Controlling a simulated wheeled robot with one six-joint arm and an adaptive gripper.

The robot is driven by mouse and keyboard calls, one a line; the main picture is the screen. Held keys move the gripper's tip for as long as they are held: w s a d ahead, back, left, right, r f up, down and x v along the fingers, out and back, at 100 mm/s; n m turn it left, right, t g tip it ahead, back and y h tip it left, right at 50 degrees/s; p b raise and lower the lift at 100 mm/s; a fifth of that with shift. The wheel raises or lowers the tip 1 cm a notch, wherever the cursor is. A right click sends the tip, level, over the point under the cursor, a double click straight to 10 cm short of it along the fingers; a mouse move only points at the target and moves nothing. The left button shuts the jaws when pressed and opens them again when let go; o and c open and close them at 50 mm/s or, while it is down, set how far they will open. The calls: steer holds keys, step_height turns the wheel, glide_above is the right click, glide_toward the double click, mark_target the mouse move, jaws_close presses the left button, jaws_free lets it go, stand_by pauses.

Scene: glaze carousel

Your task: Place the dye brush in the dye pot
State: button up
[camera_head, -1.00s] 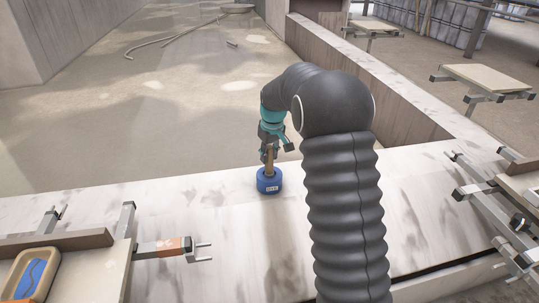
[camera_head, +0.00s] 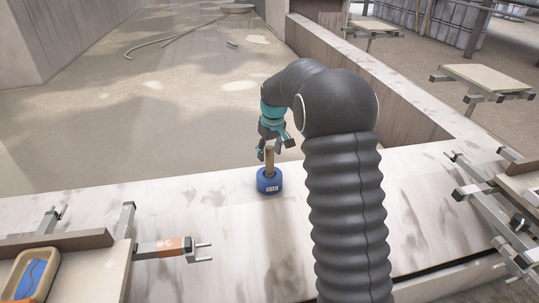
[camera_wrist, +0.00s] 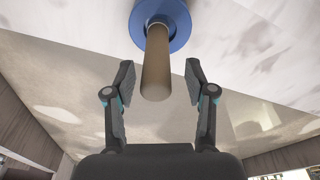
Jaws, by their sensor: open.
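The dye brush (camera_head: 269,160) has a wooden handle that stands up out of the pot, close to upright. In the wrist view the handle (camera_wrist: 156,65) points toward the camera, with the blue pot (camera_wrist: 178,14) behind it. My gripper (camera_head: 268,153) is open just above and behind the handle. In the wrist view its two fingers (camera_wrist: 160,80) stand apart on both sides of the handle, with gaps. The brush's lower end is hidden in the pot.
The ledge (camera_head: 200,205) is clear around the pot. A clamp arm with an orange band (camera_head: 165,246) juts in from the left, near a tray with blue inside (camera_head: 35,275). Metal clamps (camera_head: 495,220) stand at the right. Wet floor lies beyond the ledge.

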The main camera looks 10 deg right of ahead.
step_height(320, 180, up, 10)
steer(key=s, duration=0.2)
steer(key=s+r, duration=0.6)
steer(key=s, duration=0.2)
steer(key=s+f+m+t, duration=0.3)
steer(key=s+m, duration=0.1)
steer(key=s, duration=2.6)
steer(key=shift+s+f+t+h, duration=0.2)
steer(key=shift+t+h, duration=0.1)
steer(key=shift+t, duration=0.1)
